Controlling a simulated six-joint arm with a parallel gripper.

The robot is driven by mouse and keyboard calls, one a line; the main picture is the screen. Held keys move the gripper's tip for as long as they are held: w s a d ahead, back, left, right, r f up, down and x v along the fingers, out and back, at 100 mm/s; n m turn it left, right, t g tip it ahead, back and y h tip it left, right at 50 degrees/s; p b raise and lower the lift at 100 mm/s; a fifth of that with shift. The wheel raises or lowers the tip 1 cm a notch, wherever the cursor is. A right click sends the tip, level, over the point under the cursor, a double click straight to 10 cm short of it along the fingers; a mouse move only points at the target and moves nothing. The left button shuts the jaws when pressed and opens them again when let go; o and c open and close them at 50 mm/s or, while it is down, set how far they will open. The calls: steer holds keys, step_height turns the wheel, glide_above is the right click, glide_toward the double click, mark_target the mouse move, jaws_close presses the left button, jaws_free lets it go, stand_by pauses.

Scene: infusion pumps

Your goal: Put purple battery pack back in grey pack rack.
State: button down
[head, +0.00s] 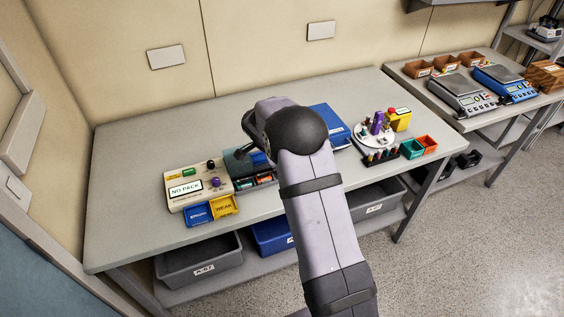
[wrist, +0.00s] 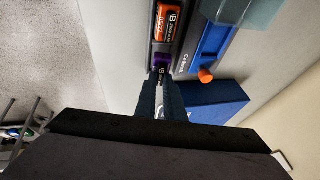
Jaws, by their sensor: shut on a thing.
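My gripper (wrist: 159,88) is shut on the purple battery pack (wrist: 161,62), seen in the wrist view. The pack is at the near end of a dark rack (wrist: 152,40). An orange battery pack (wrist: 171,22) marked B lies in line beyond it. I cannot tell whether the purple pack rests in the rack or is just above it. In the head view, the rack area (head: 265,184) with orange and dark packs shows left of my arm. My arm hides the gripper and the purple pack there.
A blue unit with an orange knob (wrist: 205,75) stands close beside the rack. In the head view, a cream box reading NO PACK (head: 185,188) stands left, with blue and yellow bins (head: 224,206) before it. The table's far left is clear.

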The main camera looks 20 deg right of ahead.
steer(key=shift+f+b, duration=1)
steer(key=shift+b, duration=0.25)
stand_by(0.5)
steer(key=c, duration=2.2)
jaws_free()
steer(key=shift+r, duration=0.15)
steer(key=shift+r+p, duration=0.35)
steer(key=shift+r, duration=0.6)
steer(key=o, duration=0.6)
